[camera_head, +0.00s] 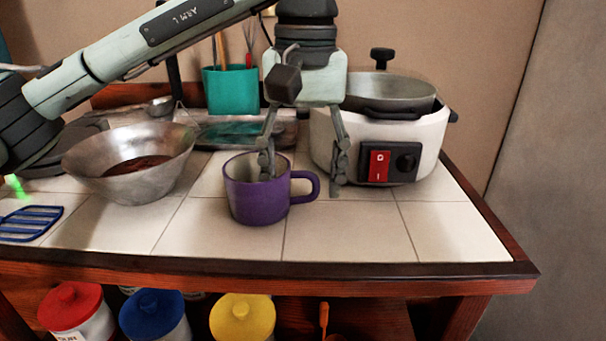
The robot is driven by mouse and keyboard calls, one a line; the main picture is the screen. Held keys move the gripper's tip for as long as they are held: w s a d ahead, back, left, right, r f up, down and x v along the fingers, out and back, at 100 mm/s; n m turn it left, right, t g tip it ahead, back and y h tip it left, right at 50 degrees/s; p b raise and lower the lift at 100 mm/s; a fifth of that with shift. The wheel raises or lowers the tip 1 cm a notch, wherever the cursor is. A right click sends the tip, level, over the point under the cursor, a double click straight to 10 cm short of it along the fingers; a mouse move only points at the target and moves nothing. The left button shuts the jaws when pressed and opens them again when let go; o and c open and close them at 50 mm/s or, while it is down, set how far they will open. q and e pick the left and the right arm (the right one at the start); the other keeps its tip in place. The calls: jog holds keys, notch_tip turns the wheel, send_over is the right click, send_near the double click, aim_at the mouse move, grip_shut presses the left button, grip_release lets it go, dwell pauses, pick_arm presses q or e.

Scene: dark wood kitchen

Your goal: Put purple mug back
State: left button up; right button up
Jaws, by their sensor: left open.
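The purple mug (258,203) stands upright on the white tiled counter, with its handle pointing right. My left gripper (302,183) comes down from above and is open. One finger reaches into or just behind the mug's opening; the other is to the right, beyond the handle. The fingers stand either side of the mug's right wall and handle, and I see no grip on it. My right gripper is not in view.
A white cooker (432,136) with a pot is behind right. A teal utensil holder (231,91) is behind. The front right tiles are clear up to the dark wooden edge (400,269).

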pick_arm(q)
notch_tip(320, 180, up, 12)
jog(key=p, duration=0.1)
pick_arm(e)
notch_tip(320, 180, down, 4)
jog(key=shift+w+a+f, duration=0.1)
